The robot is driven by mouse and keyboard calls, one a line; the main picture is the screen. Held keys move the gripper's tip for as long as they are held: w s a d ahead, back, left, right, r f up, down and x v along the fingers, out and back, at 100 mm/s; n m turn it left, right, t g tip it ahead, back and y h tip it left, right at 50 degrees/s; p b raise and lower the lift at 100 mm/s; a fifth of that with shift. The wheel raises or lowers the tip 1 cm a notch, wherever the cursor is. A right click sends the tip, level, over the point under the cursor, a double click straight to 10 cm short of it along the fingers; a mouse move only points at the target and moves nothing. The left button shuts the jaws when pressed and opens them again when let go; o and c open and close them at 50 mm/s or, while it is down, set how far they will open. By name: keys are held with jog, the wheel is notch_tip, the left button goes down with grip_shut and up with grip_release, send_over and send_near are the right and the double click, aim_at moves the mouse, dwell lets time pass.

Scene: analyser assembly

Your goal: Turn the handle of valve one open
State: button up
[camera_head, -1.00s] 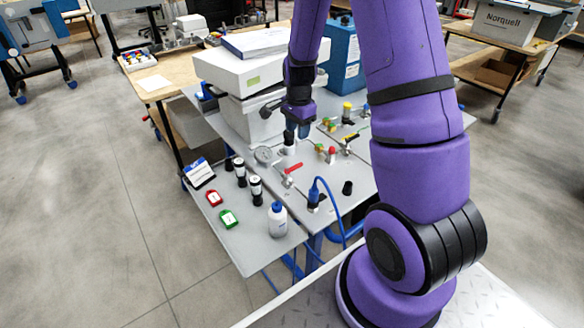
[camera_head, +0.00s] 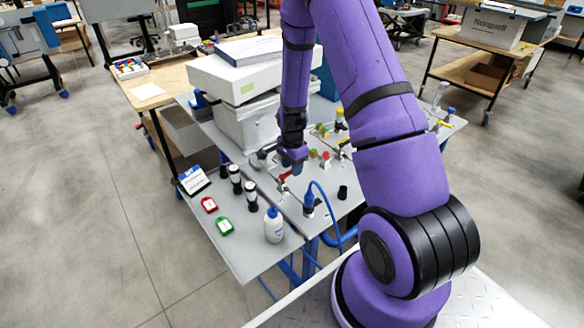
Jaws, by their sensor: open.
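A small valve with a red lever handle (camera_head: 284,177) stands on the grey panel (camera_head: 326,205), in front of my gripper. I cannot read a label that says which valve is valve one. My gripper (camera_head: 292,169) points down at the red handle, very close to it or over it. It is open, and its fingers hide part of the handle. Whether they touch the handle or stand around it is too small to tell. Other valves with red and green parts (camera_head: 325,156) and a black-and-yellow lever (camera_head: 346,142) stand farther back.
A round gauge (camera_head: 257,160) is left of my gripper. A blue connector (camera_head: 309,200) with a looping blue hose (camera_head: 334,215) and a black cap (camera_head: 342,192) stand in front. A white bottle (camera_head: 273,226), black-topped vials (camera_head: 250,194) and red and green tags (camera_head: 225,226) are at left.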

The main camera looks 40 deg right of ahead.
jog(key=shift+f, duration=0.3)
jog(key=shift+c, duration=0.2)
grip_shut()
